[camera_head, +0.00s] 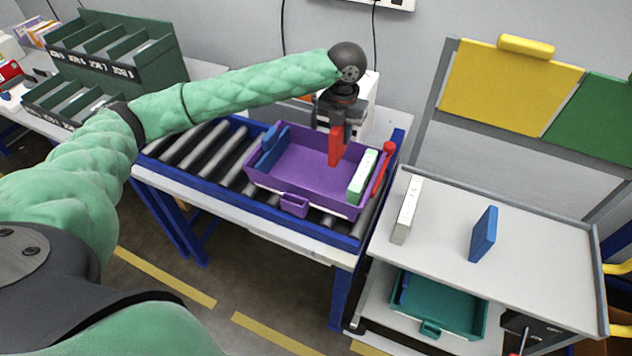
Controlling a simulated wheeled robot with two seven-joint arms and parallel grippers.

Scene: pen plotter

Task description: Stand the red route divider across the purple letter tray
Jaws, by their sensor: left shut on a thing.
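The purple letter tray (300,206) sits on the roller conveyor. My left gripper (335,124) is above the tray, shut on the red route divider (335,147). The divider hangs upright, seen narrow, over or inside the tray right of its middle; I cannot tell whether it touches the floor. A blue divider (268,148) stands in the tray's left end. A white and green divider (362,178) stands near its right end. My right gripper is not in view.
A red-knobbed lever (389,147) stands at the tray's right end. The grey side table (450,245) holds a white divider (407,209) and a blue divider (484,235). A teal tray (438,303) lies on its lower shelf. Green sorting racks (115,50) stand at the back left.

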